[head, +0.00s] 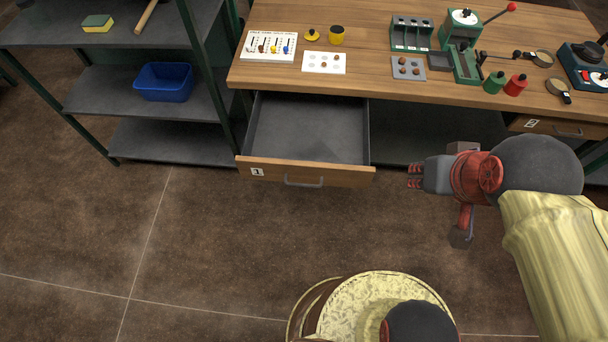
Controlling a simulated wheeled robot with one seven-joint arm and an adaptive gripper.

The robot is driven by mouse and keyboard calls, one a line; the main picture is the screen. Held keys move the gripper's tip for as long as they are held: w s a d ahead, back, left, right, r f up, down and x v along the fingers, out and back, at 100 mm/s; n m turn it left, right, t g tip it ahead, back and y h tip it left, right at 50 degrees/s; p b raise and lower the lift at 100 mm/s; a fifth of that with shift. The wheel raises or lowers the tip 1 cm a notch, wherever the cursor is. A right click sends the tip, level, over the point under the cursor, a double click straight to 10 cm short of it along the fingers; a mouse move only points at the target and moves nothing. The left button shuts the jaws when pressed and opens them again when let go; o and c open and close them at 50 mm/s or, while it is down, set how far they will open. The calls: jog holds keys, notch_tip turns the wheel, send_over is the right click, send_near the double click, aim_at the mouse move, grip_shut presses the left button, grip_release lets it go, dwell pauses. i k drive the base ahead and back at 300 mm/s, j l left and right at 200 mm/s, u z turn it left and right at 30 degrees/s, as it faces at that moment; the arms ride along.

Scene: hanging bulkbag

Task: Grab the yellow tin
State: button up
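The yellow tin (337,36) stands upright on the wooden workbench, near the back left. Its top looks dark and open. A yellow lid with a dark knob (312,35) lies on the bench just left of it. My gripper (414,176) is in front of the bench, right of the pulled-out drawer, well apart from the tin and to its lower right. It points left. Small red parts show at its tip, with nothing visible between them; it is too small to tell whether it is open or shut.
Drawer 1 (306,172) is pulled out and looks empty. A green press (462,45) is farther right. Shelves with a blue bin (164,82) stand left.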

aim_at(336, 32)
jog(key=i+l+u, duration=0.15)
jog(key=i+l, duration=0.25)
jog(key=i+l+u, duration=0.15)
jog(key=i+l, duration=0.35)
jog(key=i+l+u, duration=0.2)
jog(key=i+l, duration=0.3)
jog(key=i+l+u, duration=0.15)
jog(key=i+l, duration=0.25)
jog(key=l, duration=0.25)
